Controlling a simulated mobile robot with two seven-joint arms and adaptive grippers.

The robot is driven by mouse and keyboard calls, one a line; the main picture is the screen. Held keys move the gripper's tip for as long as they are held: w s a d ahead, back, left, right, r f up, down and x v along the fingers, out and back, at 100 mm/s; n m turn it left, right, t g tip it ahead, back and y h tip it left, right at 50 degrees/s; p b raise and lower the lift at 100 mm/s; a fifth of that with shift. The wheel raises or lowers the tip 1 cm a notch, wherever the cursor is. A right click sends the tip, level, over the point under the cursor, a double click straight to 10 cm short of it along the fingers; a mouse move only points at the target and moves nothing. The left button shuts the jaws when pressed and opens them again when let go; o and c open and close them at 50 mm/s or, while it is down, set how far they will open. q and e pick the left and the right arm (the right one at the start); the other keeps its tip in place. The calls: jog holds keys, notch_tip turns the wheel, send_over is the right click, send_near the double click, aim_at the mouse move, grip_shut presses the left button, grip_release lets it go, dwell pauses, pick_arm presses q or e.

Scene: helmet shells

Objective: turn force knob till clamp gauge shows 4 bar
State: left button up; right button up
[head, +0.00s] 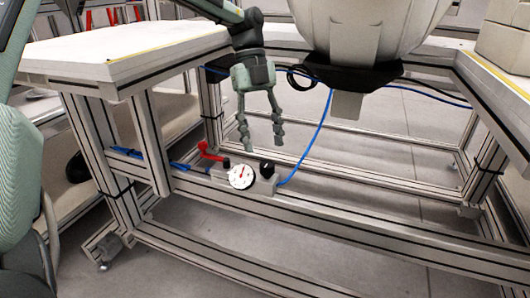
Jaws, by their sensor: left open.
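The clamp gauge (241,176) is a round white dial with a red needle, mounted on the frame's lower rail; its reading is too small to tell. The black force knob (267,169) sits just right of the gauge, on the same grey block (264,186). A red lever (210,151) stands to the left of the gauge. My left gripper (262,149) points down, open and empty, with its fingertips a little above the gauge and knob in the picture. I cannot tell whether a fingertip touches the knob. My right gripper is not in view.
A large white helmet shell (365,28) sits on a black holder (352,77) above and to the right. A white tabletop (120,58) lies at the upper left. Blue hoses (322,130) run to the block. Aluminium rails (330,228) surround it.

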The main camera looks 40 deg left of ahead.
pick_arm(q)
jog(key=shift+v, duration=1.45)
